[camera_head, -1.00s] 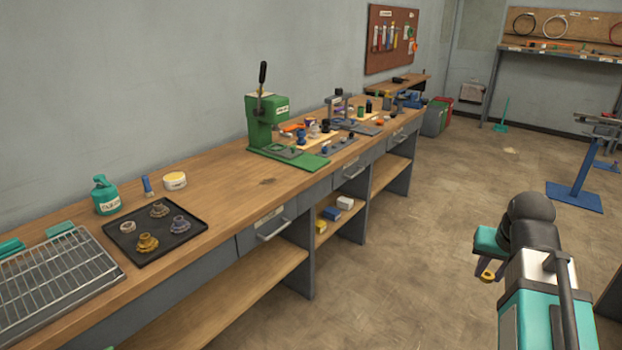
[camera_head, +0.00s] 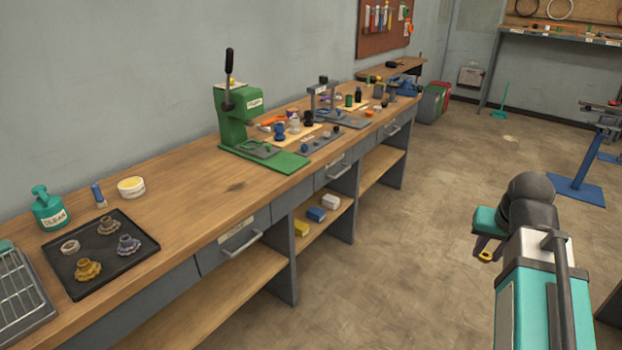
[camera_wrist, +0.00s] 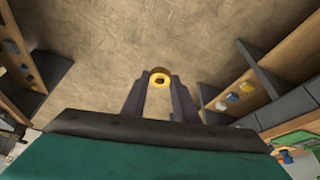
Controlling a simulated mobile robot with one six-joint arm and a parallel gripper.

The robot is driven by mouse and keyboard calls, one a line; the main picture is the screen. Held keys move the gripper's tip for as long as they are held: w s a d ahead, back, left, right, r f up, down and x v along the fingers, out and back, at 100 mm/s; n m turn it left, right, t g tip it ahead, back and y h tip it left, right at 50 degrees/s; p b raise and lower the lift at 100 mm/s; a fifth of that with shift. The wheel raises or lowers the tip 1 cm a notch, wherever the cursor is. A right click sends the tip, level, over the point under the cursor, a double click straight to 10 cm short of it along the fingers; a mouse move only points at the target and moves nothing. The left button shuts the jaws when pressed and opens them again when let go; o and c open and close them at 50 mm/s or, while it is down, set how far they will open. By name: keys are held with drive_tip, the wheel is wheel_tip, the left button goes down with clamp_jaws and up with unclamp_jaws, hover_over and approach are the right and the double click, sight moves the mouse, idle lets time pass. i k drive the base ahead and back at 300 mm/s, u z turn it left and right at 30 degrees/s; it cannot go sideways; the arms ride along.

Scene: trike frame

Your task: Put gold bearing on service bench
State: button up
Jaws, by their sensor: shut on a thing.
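My gripper (camera_wrist: 160,92) is shut on the gold bearing (camera_wrist: 160,77), a small gold ring held between the fingertips in the wrist view. In the head view the gold bearing (camera_head: 486,255) shows at the end of my gripper (camera_head: 484,247), over the open floor at the right and apart from the bench. The long wooden workbench (camera_head: 180,205) runs along the left wall. I cannot tell from a label whether it is the service bench.
On the bench are a black tray (camera_head: 72,264) with several gear-like parts, a green bottle (camera_head: 49,208), a green press (camera_head: 240,125) and a crowded area of small parts beyond. A blue stand (camera_head: 575,187) is at the right. The floor between is clear.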

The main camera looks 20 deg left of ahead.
sight(207, 193)
drive_tip(key=i, duration=1.3)
drive_tip(key=z, duration=0.2)
drive_tip(key=k, duration=0.15)
drive_tip(key=u, duration=3.4)
